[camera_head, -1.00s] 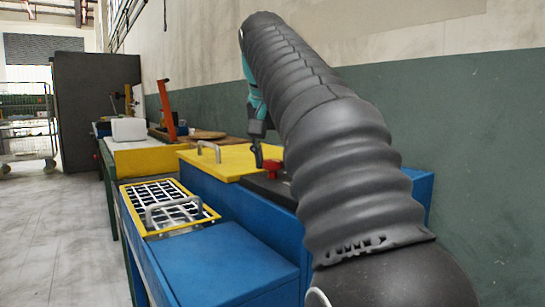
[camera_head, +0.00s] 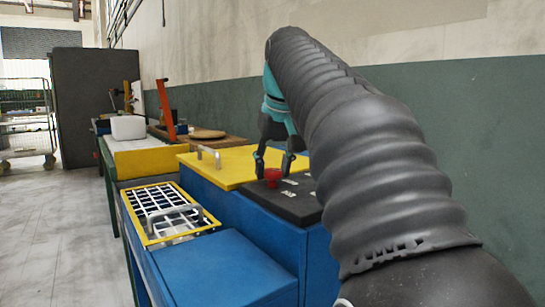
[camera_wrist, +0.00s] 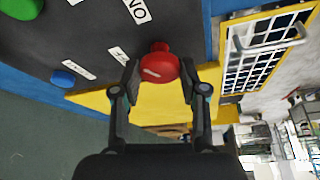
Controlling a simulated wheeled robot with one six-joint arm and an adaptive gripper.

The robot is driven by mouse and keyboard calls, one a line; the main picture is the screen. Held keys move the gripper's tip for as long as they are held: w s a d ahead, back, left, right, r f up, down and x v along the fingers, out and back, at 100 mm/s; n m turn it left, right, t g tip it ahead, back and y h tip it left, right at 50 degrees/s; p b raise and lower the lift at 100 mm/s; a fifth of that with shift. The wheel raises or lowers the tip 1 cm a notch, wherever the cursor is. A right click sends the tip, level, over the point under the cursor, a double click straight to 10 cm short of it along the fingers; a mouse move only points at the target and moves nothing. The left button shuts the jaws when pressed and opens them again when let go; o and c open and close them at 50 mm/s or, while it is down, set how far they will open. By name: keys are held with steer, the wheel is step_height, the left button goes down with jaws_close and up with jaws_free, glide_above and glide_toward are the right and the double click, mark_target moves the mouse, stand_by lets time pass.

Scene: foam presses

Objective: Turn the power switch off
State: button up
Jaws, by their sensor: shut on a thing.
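A red knob (camera_head: 272,176) stands on the black control panel (camera_head: 296,206) in the head view. In the wrist view the red knob (camera_wrist: 160,64) has a pale mark on its face and sits by a white label (camera_wrist: 137,11) with large letters, upside down. My gripper (camera_head: 273,163) is over the panel, with one finger on each side of the knob. In the wrist view my gripper (camera_wrist: 160,82) is shut on the red knob. Finger contact is partly hidden by the knob and the fingers.
A green button (camera_wrist: 20,8) and a blue button (camera_wrist: 63,78) sit on the same panel. A yellow lid (camera_head: 225,166) with a metal handle lies beside it. A yellow-framed grid (camera_head: 153,238) with a handle is at left. A green-and-white wall (camera_head: 465,120) runs behind.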

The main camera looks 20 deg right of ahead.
steer(key=n+y+p, duration=0.1)
steer(key=n, duration=0.1)
steer(key=shift+d+r+n, duration=0.1)
steer(key=shift+n, duration=0.3)
steer(key=n+y, duration=0.1)
steer(key=n, duration=0.2)
steer(key=shift+d+n+y+p, duration=0.1)
steer(key=shift+n+y+p, duration=0.2)
steer(key=shift+p, duration=0.05)
steer(key=n+g+y, duration=0.1)
steer(key=n, duration=0.2)
steer(key=n+g, duration=0.1)
steer(key=n, duration=0.2)
steer(key=shift+w+y, duration=0.15)
steer(key=shift+y, duration=0.25)
steer(key=o, duration=1.1)
